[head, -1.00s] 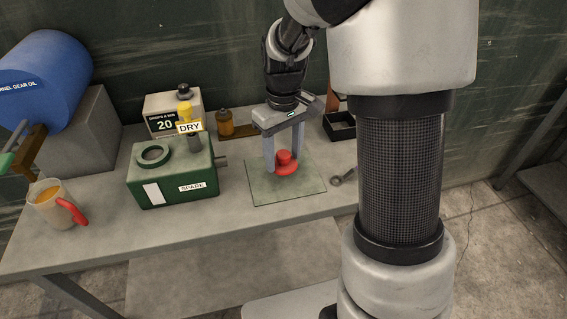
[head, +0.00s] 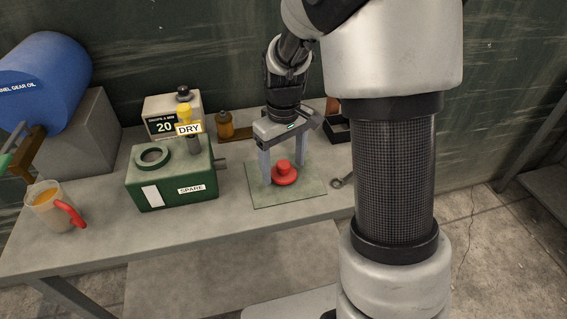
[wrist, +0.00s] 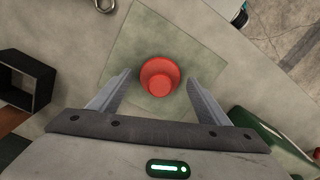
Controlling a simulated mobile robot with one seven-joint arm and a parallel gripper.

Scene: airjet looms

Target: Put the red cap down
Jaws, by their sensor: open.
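The red cap (head: 284,174) sits upright on a flat greenish square mat (head: 262,194) on the bench. In the wrist view the cap (wrist: 160,77) lies between and slightly beyond the fingertips, with a gap on each side. My gripper (head: 283,172) is open above the mat, its fingers pointing down on either side of the cap and not touching it in the wrist view. The gripper also shows in the wrist view (wrist: 158,85).
A green box (head: 172,182) marked SPARE with a round open neck stands left of the mat. A jug (head: 54,207) of amber liquid is at far left. A small metal wrench-like part (head: 343,181) lies right of the mat. A black open box (wrist: 25,80) is nearby.

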